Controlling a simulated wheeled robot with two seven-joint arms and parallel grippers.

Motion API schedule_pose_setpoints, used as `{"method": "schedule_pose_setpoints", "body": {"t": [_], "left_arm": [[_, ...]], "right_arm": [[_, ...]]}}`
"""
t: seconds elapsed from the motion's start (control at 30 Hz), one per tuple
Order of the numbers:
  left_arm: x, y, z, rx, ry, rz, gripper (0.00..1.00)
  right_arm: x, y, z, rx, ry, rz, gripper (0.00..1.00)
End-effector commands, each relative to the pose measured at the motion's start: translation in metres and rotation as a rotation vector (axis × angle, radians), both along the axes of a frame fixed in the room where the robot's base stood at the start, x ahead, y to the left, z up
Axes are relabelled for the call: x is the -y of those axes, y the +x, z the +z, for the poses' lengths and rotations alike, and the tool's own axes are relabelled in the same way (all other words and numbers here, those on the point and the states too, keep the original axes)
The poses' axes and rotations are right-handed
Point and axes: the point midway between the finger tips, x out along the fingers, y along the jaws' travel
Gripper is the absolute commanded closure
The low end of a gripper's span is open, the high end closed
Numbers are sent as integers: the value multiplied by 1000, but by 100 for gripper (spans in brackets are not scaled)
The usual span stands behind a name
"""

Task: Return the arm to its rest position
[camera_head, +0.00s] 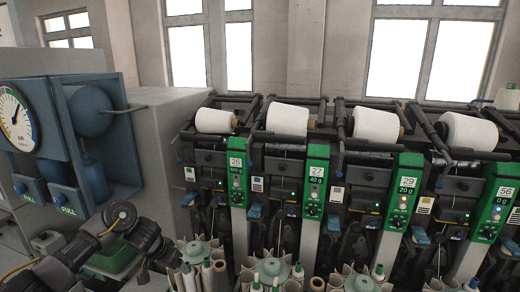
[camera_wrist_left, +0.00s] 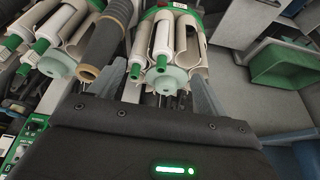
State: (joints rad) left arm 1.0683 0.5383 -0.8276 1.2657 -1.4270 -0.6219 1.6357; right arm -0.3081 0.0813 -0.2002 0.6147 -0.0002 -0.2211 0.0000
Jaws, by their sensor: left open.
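My left arm (camera_head: 125,222) comes in from the lower left in the head view and bends down beside the first bobbin magazine. In the left wrist view, my left gripper (camera_wrist_left: 143,92) has its two fingers wide apart with nothing held between them. A round bobbin magazine (camera_wrist_left: 165,82) with white green-tipped bobbins shows beyond the fingers; I cannot tell how far off it is. My right gripper is in neither view.
A row of winding units with white cones (camera_head: 287,118) and green panels (camera_head: 315,180) fills the right. More magazines (camera_head: 272,270) stand along the front. A blue cabinet with a gauge (camera_head: 15,118) stands left. A green bin (camera_wrist_left: 285,66) shows in the left wrist view.

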Motion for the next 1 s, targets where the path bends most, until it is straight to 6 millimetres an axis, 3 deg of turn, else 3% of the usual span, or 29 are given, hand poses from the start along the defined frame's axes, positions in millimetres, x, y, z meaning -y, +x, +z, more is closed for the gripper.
{"method": "schedule_pose_setpoints", "body": {"t": [0.07,0.27,0.57,0.77,0.87,1.0], "left_arm": [[2,0,-2,-2,-3,-2,24],[26,-3,-37,-21,-59,-36,24],[58,-22,-114,-51,-175,-65,24],[79,-53,-199,-63,-275,-60,24],[88,-85,-262,-66,-322,-35,24],[88,-148,-355,-62,-341,21,24]], "right_arm": [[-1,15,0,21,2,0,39],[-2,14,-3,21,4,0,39],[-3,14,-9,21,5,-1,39],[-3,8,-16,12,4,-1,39],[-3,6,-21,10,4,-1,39],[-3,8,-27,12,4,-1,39]]}}
